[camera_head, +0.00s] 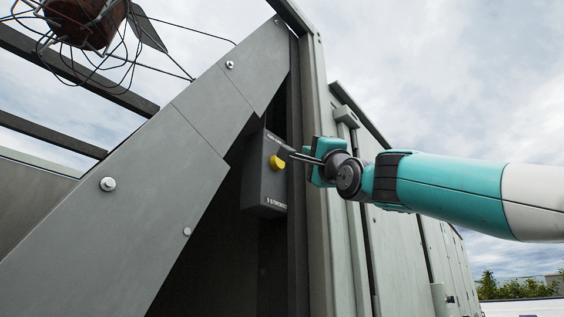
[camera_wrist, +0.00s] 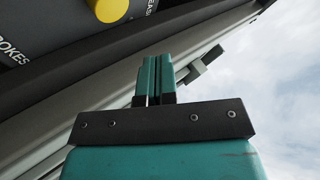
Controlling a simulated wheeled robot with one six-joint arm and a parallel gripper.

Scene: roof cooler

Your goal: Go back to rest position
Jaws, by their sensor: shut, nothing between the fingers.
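My gripper (camera_head: 292,154) is at the end of the arm reaching in from the right in the head view. Its fingertips are close to a dark box (camera_head: 262,195) with a yellow knob (camera_head: 277,162); I cannot tell whether they touch it. In the wrist view my gripper's two teal fingers (camera_wrist: 155,62) are together with only a thin gap and hold nothing. The yellow knob (camera_wrist: 110,10) shows at the top left there, on the dark box (camera_wrist: 50,22), apart from the fingers.
A grey slanted panel (camera_head: 130,180) with bolts fills the left. A grey cabinet frame post (camera_head: 318,200) stands beside the box, behind my arm. A wire-wrapped brown object (camera_head: 85,20) hangs at the upper left. Open sky is on the right above my arm.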

